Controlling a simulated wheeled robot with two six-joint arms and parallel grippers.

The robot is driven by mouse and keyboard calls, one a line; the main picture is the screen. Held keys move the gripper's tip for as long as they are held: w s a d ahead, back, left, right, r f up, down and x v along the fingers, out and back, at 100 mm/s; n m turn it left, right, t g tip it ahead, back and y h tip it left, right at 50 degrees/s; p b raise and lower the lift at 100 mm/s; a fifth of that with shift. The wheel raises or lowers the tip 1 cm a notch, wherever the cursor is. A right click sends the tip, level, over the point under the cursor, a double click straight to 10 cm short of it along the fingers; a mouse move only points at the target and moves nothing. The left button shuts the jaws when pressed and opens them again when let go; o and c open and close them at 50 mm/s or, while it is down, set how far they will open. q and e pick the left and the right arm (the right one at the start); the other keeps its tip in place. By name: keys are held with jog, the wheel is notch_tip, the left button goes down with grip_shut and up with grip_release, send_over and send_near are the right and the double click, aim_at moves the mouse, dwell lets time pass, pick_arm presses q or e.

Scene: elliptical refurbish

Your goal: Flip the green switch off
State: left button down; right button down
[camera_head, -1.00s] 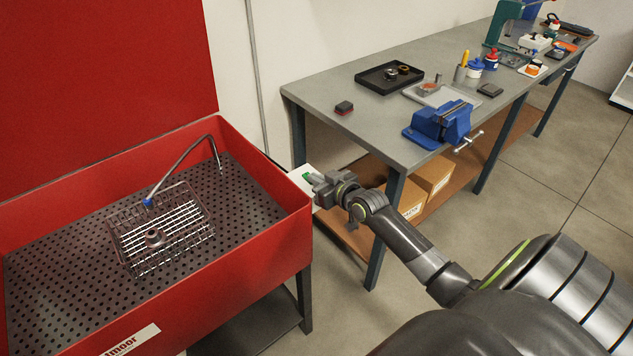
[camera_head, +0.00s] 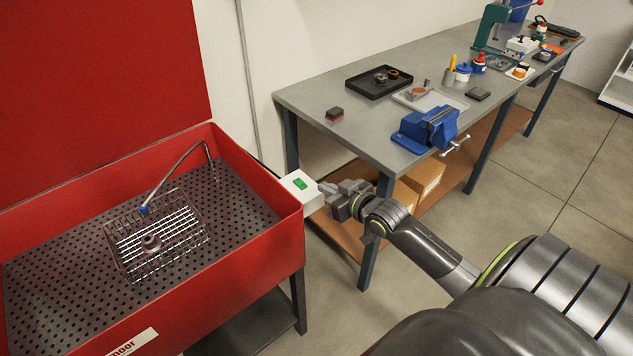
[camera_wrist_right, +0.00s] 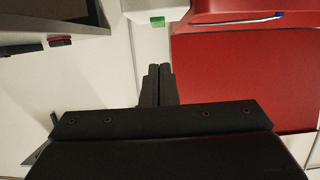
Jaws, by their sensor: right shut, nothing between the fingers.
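My right gripper (camera_head: 322,189) is shut and empty, just to the right of the white box. In the wrist view its fingertips (camera_wrist_right: 160,69) point toward the switch, with a gap between. I cannot tell from the picture which way the switch is set. My left gripper is not in view.
The red parts-washer sink (camera_head: 280,232) fills the left, with a wire basket (camera_head: 185,240) and a bent spout (camera_head: 178,165) in it. A grey workbench (camera_head: 330,92) stands behind my right arm, with a blue vise (camera_head: 425,130) at its near edge. Cardboard boxes (camera_head: 425,177) lie on its lower shelf.

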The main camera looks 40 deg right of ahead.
jog(key=v, duration=0.2)
jog(key=shift+s+f, duration=0.1)
jog(key=shift+s, duration=0.2)
dwell(0.3)
